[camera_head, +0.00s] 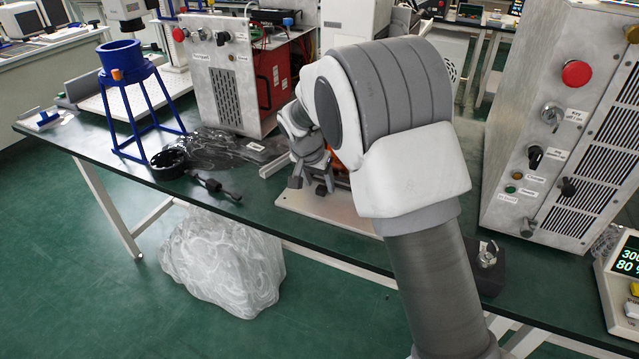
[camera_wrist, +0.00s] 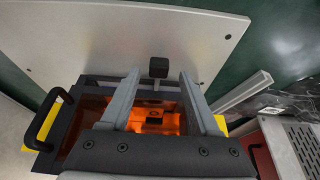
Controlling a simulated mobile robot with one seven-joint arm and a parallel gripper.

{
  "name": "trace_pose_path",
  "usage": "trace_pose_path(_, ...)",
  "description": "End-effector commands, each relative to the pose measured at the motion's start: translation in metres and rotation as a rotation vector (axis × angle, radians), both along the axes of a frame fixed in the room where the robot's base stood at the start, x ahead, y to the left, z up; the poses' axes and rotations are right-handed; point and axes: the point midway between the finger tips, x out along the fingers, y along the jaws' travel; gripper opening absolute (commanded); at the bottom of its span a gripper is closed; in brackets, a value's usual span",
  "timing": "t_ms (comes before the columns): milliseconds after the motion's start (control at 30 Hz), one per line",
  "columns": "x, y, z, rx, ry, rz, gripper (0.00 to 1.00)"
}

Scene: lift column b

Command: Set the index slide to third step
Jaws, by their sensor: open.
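My gripper (camera_wrist: 160,76) is open in the wrist view, its two grey fingers apart and pointing towards a small black block-like knob (camera_wrist: 158,67). The knob shows in the gap between the fingertips, and nothing is held. Below it is a dark-framed unit with an orange see-through window (camera_wrist: 150,118). The unit is on a pale base plate (camera_wrist: 130,30). No marked steps can be read, and I cannot tell whether the knob belongs to the index slide. In the head view my gripper (camera_head: 311,184) hangs low over the pale plate (camera_head: 330,211); my arm hides most of the unit.
A black handle (camera_wrist: 42,120) sticks out at the unit's left. A red-sided instrument box (camera_head: 270,85) and a blue funnel stand (camera_head: 122,80) are at the left. A metal control cabinet (camera_head: 530,120) is at the right. A metal bar (camera_wrist: 243,91) lies right of the plate.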

Motion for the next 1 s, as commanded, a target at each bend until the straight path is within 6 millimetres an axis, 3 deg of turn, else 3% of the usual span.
trace_pose_path(300,-0.027,0.011,0.074,0.002,-0.003,0.002,0.62)
trace_pose_path(533,-0.046,0.018,0.120,0.002,-0.003,0.002,0.62)
trace_pose_path(733,-0.055,0.021,0.142,0.001,-0.001,0.002,0.62)
trace_pose_path(1000,-0.057,0.022,0.147,0.001,0.000,0.002,0.62)
